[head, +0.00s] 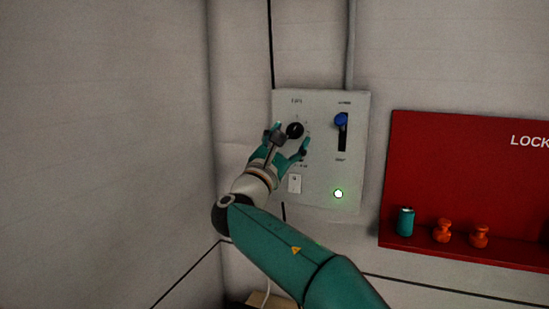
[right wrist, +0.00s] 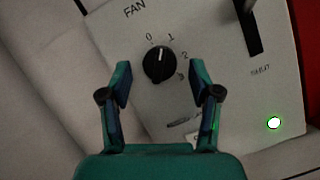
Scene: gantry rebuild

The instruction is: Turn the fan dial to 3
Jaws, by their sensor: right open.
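The fan dial (head: 294,130) is a round black knob on a pale wall panel (head: 318,185). In the right wrist view the dial (right wrist: 159,64) has a white mark that points up, between the printed 0 and 1. The numbers 2 and 3 are printed to its right. My right gripper (head: 290,138) is open in front of the panel. In the right wrist view its fingers (right wrist: 160,80) stand apart to either side below the dial, with nothing between them. I cannot tell whether a fingertip touches the panel. My left gripper is not in view.
A blue-handled slide lever (head: 341,120) sits right of the dial, above a lit green lamp (head: 338,194). A red lock board (head: 455,165) hangs to the right, with a teal can (head: 405,221) and orange pieces (head: 442,231) on its ledge. A side wall (head: 110,130) stands left.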

